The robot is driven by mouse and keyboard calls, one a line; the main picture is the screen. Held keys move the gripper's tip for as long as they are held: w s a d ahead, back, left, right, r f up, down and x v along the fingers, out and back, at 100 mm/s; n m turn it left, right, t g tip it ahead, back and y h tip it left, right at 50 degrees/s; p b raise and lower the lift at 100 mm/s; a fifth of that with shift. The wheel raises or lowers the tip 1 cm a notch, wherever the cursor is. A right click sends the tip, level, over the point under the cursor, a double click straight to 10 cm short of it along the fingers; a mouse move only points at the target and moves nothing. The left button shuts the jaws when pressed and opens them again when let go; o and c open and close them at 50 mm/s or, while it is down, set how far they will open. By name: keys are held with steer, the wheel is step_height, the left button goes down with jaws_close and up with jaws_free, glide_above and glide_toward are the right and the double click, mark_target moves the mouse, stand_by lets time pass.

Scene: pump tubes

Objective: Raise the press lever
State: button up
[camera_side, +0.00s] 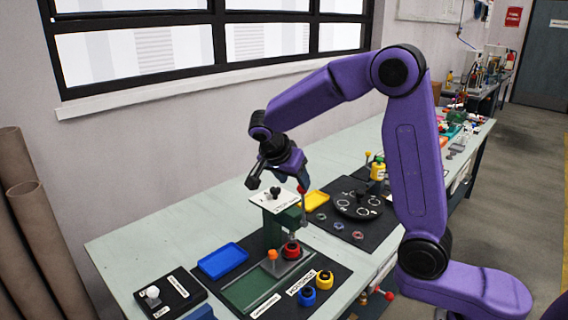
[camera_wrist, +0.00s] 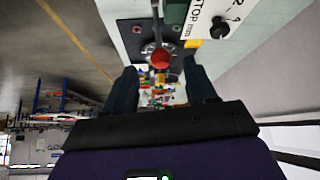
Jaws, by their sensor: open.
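The press stands on a dark mat, with a green body (camera_side: 284,224) and a white top plate (camera_side: 268,201) carrying a black knob. In the wrist view the lever shows as a grey rod (camera_wrist: 156,24) ending in a red ball (camera_wrist: 160,58). The white plate with its knob also shows there (camera_wrist: 222,20). My gripper (camera_side: 299,179) is beside the top of the press, pointing down. In the wrist view my gripper (camera_wrist: 162,70) is open, its two dark fingers on either side of the ball's line. Contact with the ball cannot be told.
A blue tray (camera_side: 223,260) lies left of the press. Blue and yellow jars (camera_side: 325,279) stand in front. A black round dial (camera_side: 358,205) and yellow tray (camera_side: 313,201) are to the right.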

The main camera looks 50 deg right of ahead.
steer(key=v, duration=0.7)
steer(key=shift+f, duration=0.1)
steer(key=s+a+f+n+y, duration=0.2)
steer(key=s+n, duration=0.4)
steer(key=n, duration=0.1)
steer(key=s+a+f+n+y, duration=0.25)
steer(key=s+n, duration=0.25)
steer(key=n, duration=0.3)
steer(key=s+d+f+n+y, duration=0.1)
steer(key=s+f+n, duration=0.1)
steer(key=s+n, duration=0.4)
steer(key=s+d+f+n+g+y, duration=0.1)
steer(key=s+f+n, duration=0.1)
steer(key=s+n, duration=0.5)
steer(key=s, duration=0.6)
steer(key=shift+f+y, duration=0.35)
